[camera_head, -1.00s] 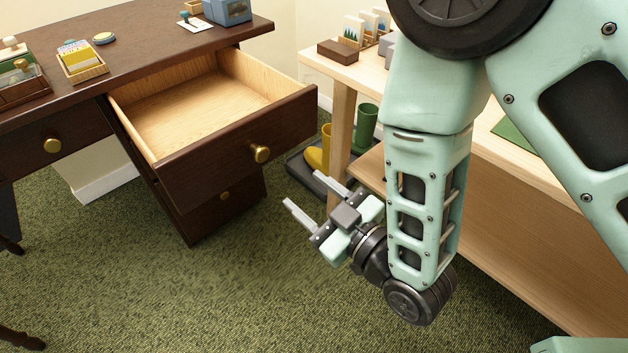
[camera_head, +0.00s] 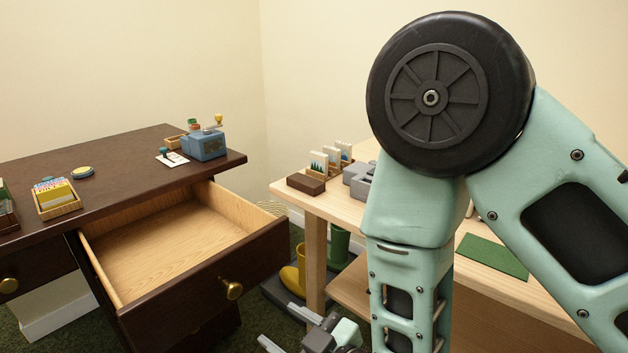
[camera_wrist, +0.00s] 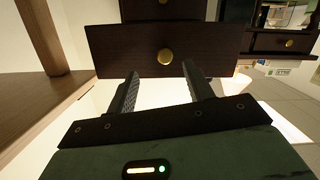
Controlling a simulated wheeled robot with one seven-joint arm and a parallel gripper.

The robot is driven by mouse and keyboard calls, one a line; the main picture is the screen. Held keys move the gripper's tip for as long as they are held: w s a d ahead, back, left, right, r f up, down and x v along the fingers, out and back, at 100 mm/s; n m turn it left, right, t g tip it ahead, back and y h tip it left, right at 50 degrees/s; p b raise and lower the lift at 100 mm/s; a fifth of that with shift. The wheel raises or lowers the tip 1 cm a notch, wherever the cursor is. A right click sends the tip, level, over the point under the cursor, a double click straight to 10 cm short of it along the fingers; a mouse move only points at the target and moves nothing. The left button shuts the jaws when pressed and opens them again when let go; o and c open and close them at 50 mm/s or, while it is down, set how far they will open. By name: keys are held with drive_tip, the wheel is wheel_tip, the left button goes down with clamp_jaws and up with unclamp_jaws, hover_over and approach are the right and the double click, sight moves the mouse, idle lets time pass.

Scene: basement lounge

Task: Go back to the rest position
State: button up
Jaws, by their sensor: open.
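My gripper (camera_wrist: 162,92) is open and empty in the wrist view, its two dark fingers apart and pointing at the dark drawer front with a brass knob (camera_wrist: 165,56). In the head view only part of my gripper (camera_head: 290,338) shows at the bottom edge, in front of the desk's pulled-out drawer (camera_head: 200,285). The drawer looks empty inside and stands apart from the gripper. My arm fills the right side of the head view.
The dark desk (camera_head: 115,165) holds a card box (camera_head: 57,198), a round tin (camera_head: 83,172) and a blue device (camera_head: 204,145). A light wooden table (camera_head: 340,205) stands to the right, with a green mat (camera_head: 492,256). Yellow boots (camera_head: 292,275) and green boots (camera_head: 338,246) stand beside its leg.

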drive_tip(key=s+d+r+m+g+h, duration=0.2)
drive_tip(key=s+d+r+g+h, duration=0.15)
drive_tip(key=d, duration=0.25)
drive_tip(key=s+d+r+m+g+h+p, duration=0.1)
drive_tip(key=s+d+r+g+h, duration=0.3)
drive_tip(key=d, duration=0.3)
drive_tip(key=s+d+r+m+g+h, duration=0.2)
drive_tip(key=s+d+r+g+h, duration=0.15)
drive_tip(key=s+d, duration=0.25)
wheel_tip(320, 180, up, 26)
drive_tip(key=p, duration=2.6)
drive_tip(key=shift+w+a+r+t+p, duration=0.15)
drive_tip(key=shift+w+t+p, duration=0.15)
drive_tip(key=shift+p, duration=0.05)
